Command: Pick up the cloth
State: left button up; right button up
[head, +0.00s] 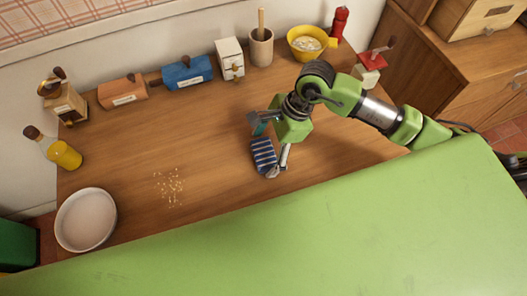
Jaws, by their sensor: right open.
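The cloth (263,155) is a small blue piece with pale stripes. It lies on the wooden table (210,130), right of the table's middle. My right gripper (268,146) reaches in from the right and is directly at the cloth, its fingers spread around it. One finger shows at the cloth's lower right side and another grey part at its upper left. Whether the fingers touch the cloth cannot be told. A small teal patch shows between gripper and cloth. My left gripper is not in view.
Pale crumbs (170,187) lie left of the cloth. A white bowl (86,219) stands at the table's left front, a yellow-based bottle (65,154) behind it. The table's middle is clear.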

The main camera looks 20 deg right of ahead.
jog(key=c, duration=1.2)
jog(key=shift+r, duration=0.1)
jog(key=shift+r, duration=0.2)
notch_tip(320, 180, up, 2)
jog(key=shift+w+r+b, duration=0.1)
jog(key=shift+b, duration=0.6)
jog(key=shift+s+d+r+p, duration=0.15)
jog(key=shift+s+d+r, duration=1.25)
jog(key=shift+s+r, duration=0.45)
jog(key=shift+s+d+r+p, duration=0.15)
jog(key=shift+s+d+r, duration=1.4)
jog(key=shift+s, duration=0.35)
jog(key=shift+s+d+r+p, duration=0.15)
jog(key=shift+s+d+r, duration=1.15)
jog(key=shift+s+r, duration=0.55)
